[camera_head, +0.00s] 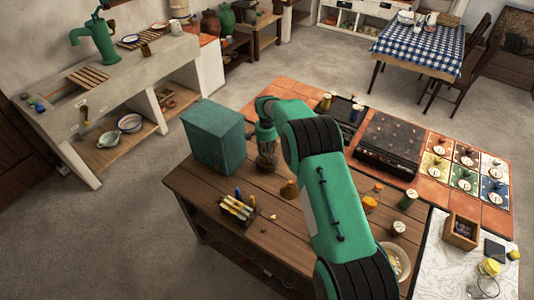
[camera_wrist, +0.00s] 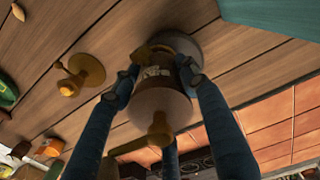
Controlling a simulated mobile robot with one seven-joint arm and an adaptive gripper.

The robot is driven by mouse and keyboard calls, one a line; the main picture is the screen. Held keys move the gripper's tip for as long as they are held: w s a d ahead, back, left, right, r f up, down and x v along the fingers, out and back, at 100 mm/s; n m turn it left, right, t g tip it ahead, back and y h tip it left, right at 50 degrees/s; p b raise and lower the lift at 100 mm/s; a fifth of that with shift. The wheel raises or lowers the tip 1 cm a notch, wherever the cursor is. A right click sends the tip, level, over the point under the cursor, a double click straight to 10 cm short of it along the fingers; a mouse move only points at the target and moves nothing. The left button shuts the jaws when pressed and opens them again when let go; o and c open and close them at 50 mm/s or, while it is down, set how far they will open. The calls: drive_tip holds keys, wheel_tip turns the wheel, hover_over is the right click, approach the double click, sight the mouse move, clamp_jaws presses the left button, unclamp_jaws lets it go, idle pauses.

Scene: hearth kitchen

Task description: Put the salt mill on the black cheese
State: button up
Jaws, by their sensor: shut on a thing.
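The salt mill (camera_wrist: 160,98), a brown body with a pale label and a wooden crank knob, is between the fingers of my gripper (camera_wrist: 160,73). My gripper (camera_head: 266,140) is shut on it, beside the teal box, in the head view. A dark grey round thing (camera_wrist: 187,43), which looks like the black cheese, lies on the table at the mill's far end. The mill overlaps it in the wrist view; I cannot tell whether they touch.
A teal box (camera_head: 216,140) stands close to the left of my gripper. A brown knobbed object (camera_wrist: 83,73) sits on the wooden table (camera_head: 227,185) nearby. A black stove top (camera_head: 388,146) and several jars lie right.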

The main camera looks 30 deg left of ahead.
drive_tip(key=shift+f, duration=0.1)
drive_tip(key=o, duration=1.6)
drive_tip(key=shift+c, duration=0.2)
wheel_tip(320, 180, up, 12)
drive_tip(key=shift+r+b, duration=0.1)
drive_tip(key=shift+b, duration=0.25)
